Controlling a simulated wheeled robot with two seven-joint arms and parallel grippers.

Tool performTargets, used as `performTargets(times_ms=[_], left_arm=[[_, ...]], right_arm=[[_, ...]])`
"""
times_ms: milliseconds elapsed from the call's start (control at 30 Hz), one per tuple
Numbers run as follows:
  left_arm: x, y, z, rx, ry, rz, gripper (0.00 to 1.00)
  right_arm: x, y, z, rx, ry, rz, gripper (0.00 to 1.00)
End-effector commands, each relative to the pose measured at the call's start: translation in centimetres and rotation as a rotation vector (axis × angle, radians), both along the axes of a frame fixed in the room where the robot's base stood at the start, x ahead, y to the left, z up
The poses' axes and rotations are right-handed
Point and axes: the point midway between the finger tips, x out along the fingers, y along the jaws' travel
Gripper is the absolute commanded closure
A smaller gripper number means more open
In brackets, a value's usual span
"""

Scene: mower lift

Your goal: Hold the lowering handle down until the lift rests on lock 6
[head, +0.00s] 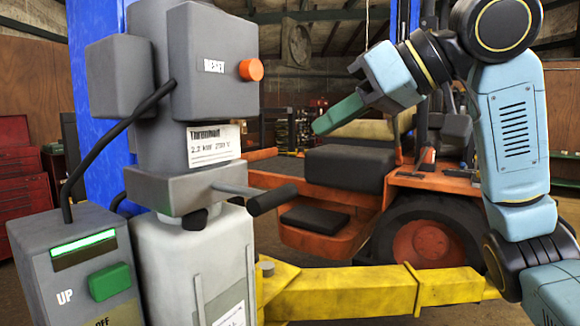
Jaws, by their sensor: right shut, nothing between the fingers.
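The lowering handle (272,199) is a dark grip on a short grey lever. It sticks out to the right from the grey block of the power unit (195,150). My right gripper (337,115), with green fingers, is shut and empty. In the picture it is above and to the right of the handle, clearly apart from it. The lift shows as a blue column (95,90) and a yellow arm (350,292) low in front. No lock or lock number is visible. My left gripper is out of view.
A grey control box (75,265) with a lit green strip, a green button and "UP" lettering stands at lower left. An orange button (251,70) is on the upper motor housing. An orange mower (330,225) stands behind. A red tool cabinet (25,185) is at far left.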

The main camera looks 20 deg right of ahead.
Motion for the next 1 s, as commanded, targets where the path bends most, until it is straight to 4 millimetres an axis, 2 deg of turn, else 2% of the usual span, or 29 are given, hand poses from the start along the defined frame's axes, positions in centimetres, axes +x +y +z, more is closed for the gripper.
performTargets(times_ms=[33,100,200,300,667,767,1000], left_arm=[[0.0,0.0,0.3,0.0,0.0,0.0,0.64],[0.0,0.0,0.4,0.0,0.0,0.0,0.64],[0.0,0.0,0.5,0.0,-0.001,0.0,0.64],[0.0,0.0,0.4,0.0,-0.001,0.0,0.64],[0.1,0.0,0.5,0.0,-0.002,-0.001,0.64],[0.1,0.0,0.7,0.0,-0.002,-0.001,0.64],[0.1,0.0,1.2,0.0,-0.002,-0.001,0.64]], right_arm=[[-1.8,-0.2,1.1,-0.041,-0.027,0.007,1.0],[-3.4,-0.3,1.7,-0.081,-0.041,0.012,1.0],[-4.5,-0.4,2.0,-0.111,-0.052,0.015,1.0],[-4.8,-0.5,2.0,-0.118,-0.054,0.016,1.0],[-4.3,-0.1,1.6,-0.115,-0.051,0.018,1.0],[-3.4,0.6,0.9,-0.114,-0.05,0.02,1.0],[-0.1,3.2,-1.9,-0.113,-0.047,0.02,1.0]])
